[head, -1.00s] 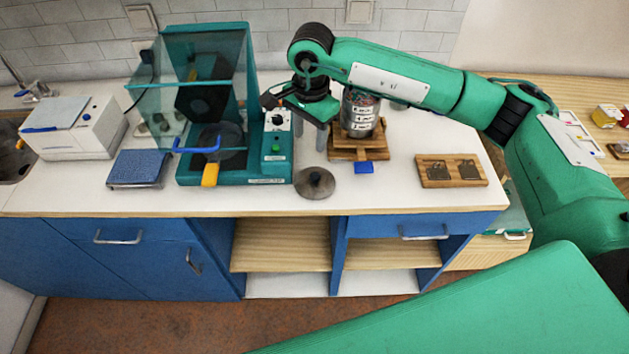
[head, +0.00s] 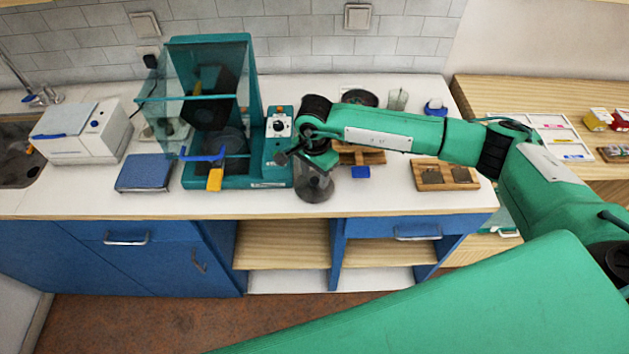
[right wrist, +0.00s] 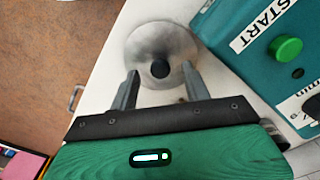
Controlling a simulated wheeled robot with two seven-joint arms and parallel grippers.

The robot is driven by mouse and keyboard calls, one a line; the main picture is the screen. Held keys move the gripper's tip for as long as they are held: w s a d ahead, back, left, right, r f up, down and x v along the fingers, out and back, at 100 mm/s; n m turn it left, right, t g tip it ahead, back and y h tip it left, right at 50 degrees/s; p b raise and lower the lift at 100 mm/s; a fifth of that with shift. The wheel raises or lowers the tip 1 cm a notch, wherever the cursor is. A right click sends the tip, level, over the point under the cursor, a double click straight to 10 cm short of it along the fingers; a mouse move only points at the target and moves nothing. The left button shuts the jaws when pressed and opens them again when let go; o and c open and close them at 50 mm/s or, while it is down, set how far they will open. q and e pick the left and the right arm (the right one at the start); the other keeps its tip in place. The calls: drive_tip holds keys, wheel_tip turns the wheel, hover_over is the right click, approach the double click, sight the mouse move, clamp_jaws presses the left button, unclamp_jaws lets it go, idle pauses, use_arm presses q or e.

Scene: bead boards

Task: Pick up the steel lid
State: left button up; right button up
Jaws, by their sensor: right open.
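The steel lid (right wrist: 150,42) is a round grey disc with a black knob (right wrist: 160,69), lying flat on the white worktop near its front edge. In the head view the lid (head: 314,190) is partly hidden by my right gripper (head: 316,172). My right gripper points down over it. In the right wrist view the gripper (right wrist: 160,72) is open and empty, with one finger on each side of the knob in the picture. I cannot tell how high the fingertips are above the lid. My left gripper is not in view.
A teal machine (head: 265,172) with a clear hood stands close left of the lid. A wooden stand (head: 362,153) is behind and right, partly hidden by my arm. A wooden board (head: 445,174) lies further right. The worktop front edge (head: 380,212) is close.

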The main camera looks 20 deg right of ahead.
drive_tip(key=shift+f, duration=0.85)
clamp_jaws()
drive_tip(key=shift+r, duration=0.1)
